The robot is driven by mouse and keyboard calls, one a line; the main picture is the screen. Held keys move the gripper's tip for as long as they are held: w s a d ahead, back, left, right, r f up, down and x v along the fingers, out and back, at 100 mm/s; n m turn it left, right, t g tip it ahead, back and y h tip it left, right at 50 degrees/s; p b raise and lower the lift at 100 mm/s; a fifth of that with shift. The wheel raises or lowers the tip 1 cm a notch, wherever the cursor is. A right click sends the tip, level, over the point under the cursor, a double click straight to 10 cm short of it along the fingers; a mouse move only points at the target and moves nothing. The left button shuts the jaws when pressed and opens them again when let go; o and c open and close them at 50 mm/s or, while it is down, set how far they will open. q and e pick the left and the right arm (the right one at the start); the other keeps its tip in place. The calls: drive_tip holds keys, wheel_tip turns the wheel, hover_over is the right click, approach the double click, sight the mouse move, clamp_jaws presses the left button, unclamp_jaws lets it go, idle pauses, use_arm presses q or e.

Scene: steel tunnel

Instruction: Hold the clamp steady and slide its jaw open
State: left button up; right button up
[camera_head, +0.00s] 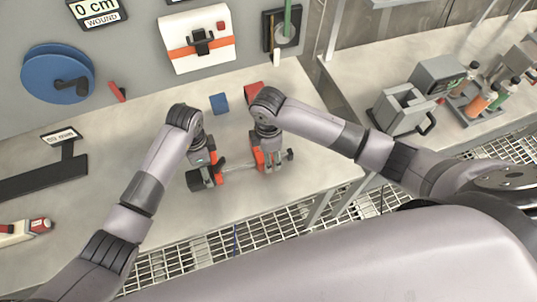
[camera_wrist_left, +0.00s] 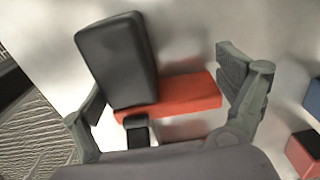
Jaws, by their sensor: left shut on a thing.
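The clamp lies on the bench, with a thin pale bar (camera_head: 238,165) between its two ends. Its left end has a black block (camera_head: 196,180) and an orange-red part. My left gripper (camera_head: 205,167) is shut on this end. In the left wrist view, the clamp's red body (camera_wrist_left: 185,97) and black block (camera_wrist_left: 118,58) lie between the fingers of my left gripper (camera_wrist_left: 162,85). My right gripper (camera_head: 270,155) is at the clamp's right end, by an orange jaw (camera_head: 259,159) and a dark knob (camera_head: 290,155). Its fingers are too small and covered to read.
Behind the clamp, a blue block (camera_head: 219,103) and a red block (camera_head: 254,88) lie on the bench. A blue disc (camera_head: 58,74) and a white-orange case (camera_head: 198,42) are at the back panel. A grey machine (camera_head: 402,107) stands right.

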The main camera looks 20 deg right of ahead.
use_arm(q)
drive_tip(key=shift+s, duration=0.1)
use_arm(e)
wheel_tip(320, 180, up, 11)
idle(0.4)
use_arm(q)
drive_tip(key=o, duration=1)
